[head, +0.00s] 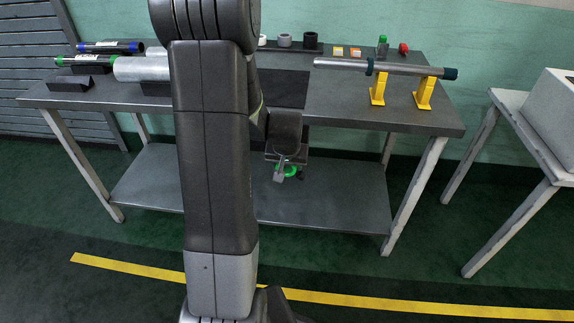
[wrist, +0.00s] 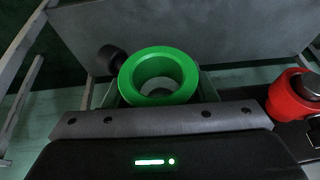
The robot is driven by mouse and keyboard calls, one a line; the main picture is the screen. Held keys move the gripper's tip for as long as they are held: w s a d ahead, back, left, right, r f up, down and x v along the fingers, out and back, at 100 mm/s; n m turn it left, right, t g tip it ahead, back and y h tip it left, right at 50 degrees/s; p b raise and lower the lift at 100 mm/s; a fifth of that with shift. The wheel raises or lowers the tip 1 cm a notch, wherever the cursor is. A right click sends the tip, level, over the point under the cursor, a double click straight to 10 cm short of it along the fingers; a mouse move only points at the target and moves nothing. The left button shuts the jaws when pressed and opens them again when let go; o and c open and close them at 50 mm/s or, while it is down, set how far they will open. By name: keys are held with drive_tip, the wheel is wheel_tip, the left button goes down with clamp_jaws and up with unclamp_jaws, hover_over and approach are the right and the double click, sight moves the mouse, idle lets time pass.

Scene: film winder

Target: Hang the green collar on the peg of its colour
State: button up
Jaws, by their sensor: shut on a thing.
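The green collar (head: 287,170) is a thick ring held in my gripper (head: 284,173), in front of the bench and below the level of its top. In the wrist view the collar (wrist: 158,54) sits beyond the dark gripper body, its hole facing the camera. The fingers are mostly hidden there. A small upright green item (head: 382,44) stands at the back right of the bench. A small red item (head: 403,48) is beside it. Which of these is a peg is too small to tell. The collar is well apart from both.
The bench top (head: 330,105) has a lower shelf (head: 330,208). A silver roller (head: 345,65) rests on yellow stands (head: 377,90) near its right end. Several small rings (head: 310,40) line the back. Dark tubes and a pale roll lie at left. A white-legged table (head: 520,120) stands at right.

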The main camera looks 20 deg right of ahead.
drive_tip(key=shift+w+d, duration=0.1)
drive_tip(key=shift+w, duration=0.05)
drive_tip(key=shift+w+d, duration=0.35)
drive_tip(key=shift+w, duration=0.25)
drive_tip(key=shift+w+d, duration=0.35)
drive_tip(key=shift+w, duration=0.2)
drive_tip(key=shift+w, duration=0.1)
idle(0.8)
drive_tip(key=shift+w+d, duration=0.65)
drive_tip(key=shift+w, duration=0.35)
drive_tip(key=o, duration=1.1)
drive_tip(key=p+v, duration=0.2)
drive_tip(key=v, duration=1.1)
drive_tip(key=shift+s+r, duration=0.15)
drive_tip(key=shift+r, duration=0.25)
